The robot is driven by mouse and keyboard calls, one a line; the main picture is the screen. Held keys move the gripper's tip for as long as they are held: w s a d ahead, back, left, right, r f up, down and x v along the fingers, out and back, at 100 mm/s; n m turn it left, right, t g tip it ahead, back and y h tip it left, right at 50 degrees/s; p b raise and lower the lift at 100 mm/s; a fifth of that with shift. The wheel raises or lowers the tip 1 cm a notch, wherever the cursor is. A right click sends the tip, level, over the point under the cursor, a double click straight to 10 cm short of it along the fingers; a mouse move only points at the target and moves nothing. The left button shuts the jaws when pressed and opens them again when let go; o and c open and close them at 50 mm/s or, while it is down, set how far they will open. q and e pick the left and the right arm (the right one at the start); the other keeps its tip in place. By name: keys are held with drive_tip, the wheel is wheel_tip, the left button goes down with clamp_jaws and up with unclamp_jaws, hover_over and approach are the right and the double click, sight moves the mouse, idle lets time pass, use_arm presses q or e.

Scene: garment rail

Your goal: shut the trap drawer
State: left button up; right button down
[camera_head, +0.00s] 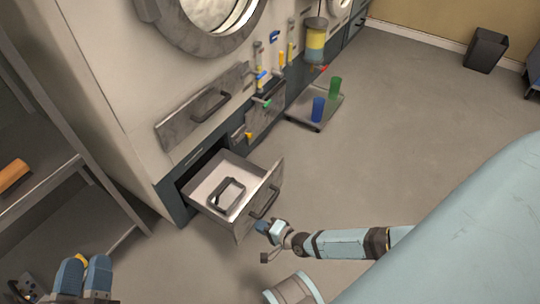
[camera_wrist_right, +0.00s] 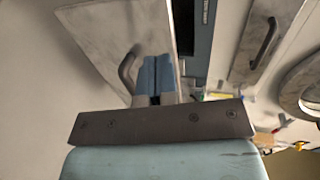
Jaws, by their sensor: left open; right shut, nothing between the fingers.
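The trap drawer (camera_head: 214,187) stands pulled out at the foot of the grey machine, its box open on top. A dark frame-like object (camera_head: 228,194) lies inside it. Its grey front (camera_head: 246,220) carries a dark handle (camera_head: 265,203). My right gripper (camera_head: 264,227) is shut and empty, just outside the lower part of this front. In the right wrist view the blue fingers (camera_wrist_right: 155,76) are together before the grey front (camera_wrist_right: 105,30), beside its handle (camera_wrist_right: 127,70); I cannot tell whether they touch it. My left gripper (camera_head: 83,276) is open, low at the left, away from the drawer.
A grey panel with a handle (camera_head: 208,106) is above the drawer. A low tray (camera_head: 302,116) with a blue cup (camera_head: 318,109) and a green cup (camera_head: 335,87) sticks out further along. A shelf (camera_head: 45,190) stands at left.

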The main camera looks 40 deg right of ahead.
sight(238, 215)
drive_tip(key=x, duration=0.2)
drive_tip(key=b+x, duration=0.1)
drive_tip(key=x, duration=0.3)
drive_tip(key=shift+w+a+r, duration=0.15)
drive_tip(key=shift+r, duration=0.15)
use_arm(q)
drive_tip(key=shift+w+d+f+g+b, duration=0.15)
drive_tip(key=shift+f+g, duration=0.2)
drive_tip(key=shift+f, duration=0.45)
drive_tip(key=shift+s+a+f+g+b, duration=0.15)
drive_tip(key=shift+f+g, duration=0.2)
drive_tip(key=shift+f, duration=0.45)
use_arm(e)
drive_tip(key=shift+w+a, duration=0.2)
drive_tip(key=shift+w, duration=0.35)
use_arm(q)
drive_tip(key=shift+w+d, duration=0.1)
use_arm(e)
drive_tip(key=shift+w, duration=0.15)
